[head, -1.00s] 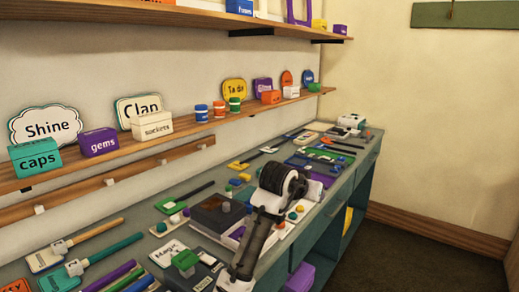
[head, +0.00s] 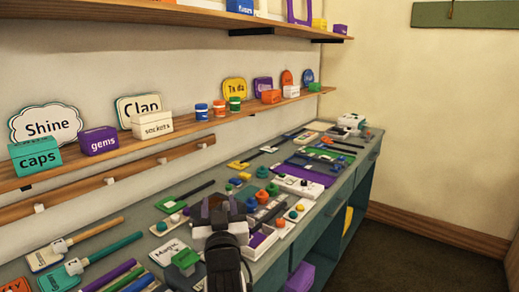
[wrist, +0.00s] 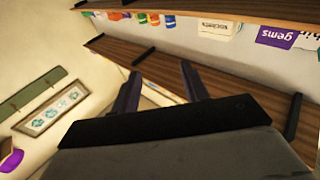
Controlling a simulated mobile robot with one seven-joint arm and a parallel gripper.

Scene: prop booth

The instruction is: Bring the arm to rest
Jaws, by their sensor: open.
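My gripper (head: 219,207) is over the near middle of the long workbench (head: 300,243) in the head view, with its dark fingers apart. In the wrist view my gripper (wrist: 160,75) shows two dark fingers spread, with nothing between them. That view is upside down and looks toward the wall shelves. My arm's dark rounded link shows at the bottom of the head view and hides part of the bench behind it.
Bench tools and small boxes lie close around my arm, including a green-topped piece (head: 185,259) to its left. A wall shelf (head: 190,126) holds a teal caps box (head: 35,155) and a purple gems box (head: 98,140). Floor (head: 400,260) at right is clear.

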